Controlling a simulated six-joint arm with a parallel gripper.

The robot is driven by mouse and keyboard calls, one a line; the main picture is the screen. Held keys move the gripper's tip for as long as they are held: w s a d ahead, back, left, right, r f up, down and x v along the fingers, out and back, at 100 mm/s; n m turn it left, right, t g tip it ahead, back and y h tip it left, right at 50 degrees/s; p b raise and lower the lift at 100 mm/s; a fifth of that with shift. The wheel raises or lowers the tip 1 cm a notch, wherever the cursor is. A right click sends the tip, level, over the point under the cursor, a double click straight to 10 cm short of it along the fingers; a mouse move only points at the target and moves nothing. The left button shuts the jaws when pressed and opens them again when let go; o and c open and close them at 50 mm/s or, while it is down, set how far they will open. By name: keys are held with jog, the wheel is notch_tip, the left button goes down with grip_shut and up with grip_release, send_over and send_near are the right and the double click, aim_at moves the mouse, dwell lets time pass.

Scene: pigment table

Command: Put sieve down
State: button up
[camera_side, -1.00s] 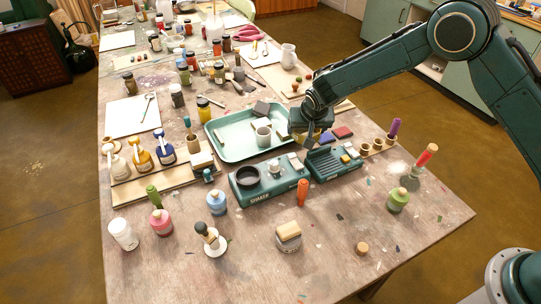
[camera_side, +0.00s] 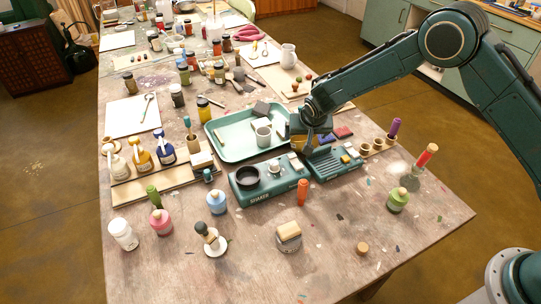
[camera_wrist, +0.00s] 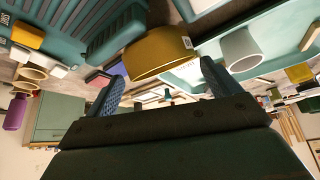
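The sieve is a brass-yellow ring (camera_wrist: 158,55) with a small white label, in the middle of the wrist view. In the side view my gripper (camera_side: 309,140) is over the gap between the tray and the ribbed right part of the green machine (camera_side: 332,165). The sieve is mostly hidden there by the gripper. I cannot tell whether its underside touches anything.
A green tray (camera_side: 227,155) holding a white cup (camera_side: 263,136) lies left of my gripper. The machine's left part carries a dark round pan (camera_side: 247,177). A wooden holder with small cups (camera_side: 377,145) stands to the right.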

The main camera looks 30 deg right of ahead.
jog(key=shift+o, duration=0.6)
jog(key=shift+r, duration=0.1)
jog(key=shift+r, duration=0.45)
jog(key=v, duration=1.2)
